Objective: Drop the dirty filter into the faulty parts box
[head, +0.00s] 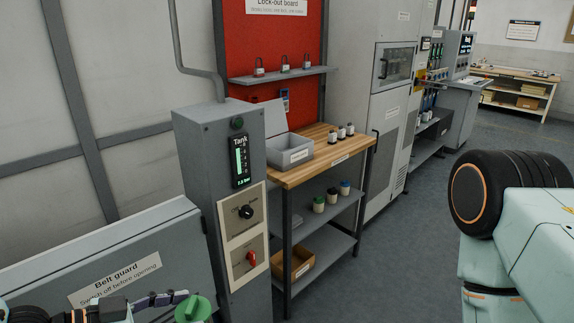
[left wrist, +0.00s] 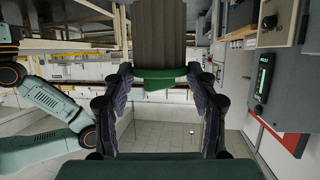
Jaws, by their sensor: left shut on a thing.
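My left gripper (head: 150,308) is low at the left edge of the head view, in front of the belt guard. It is shut on the filter, whose green end (head: 193,308) shows beside the fingers. In the left wrist view the filter is a grey-brown pleated cylinder (left wrist: 160,35) with a green rim (left wrist: 160,80) between the two fingers (left wrist: 160,82). A grey open box (head: 298,155) with a label stands on the wooden bench. A brown open box (head: 283,268) sits on the bottom shelf. Their labels are too small to read. My right gripper is out of view.
A grey tank control cabinet (head: 190,150) stands between my left gripper and the bench (head: 330,157). The belt guard (head: 110,260) is at lower left. Small jars (head: 342,131) stand on the bench, more (head: 319,204) on its middle shelf. Floor (head: 400,260) to the right is clear.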

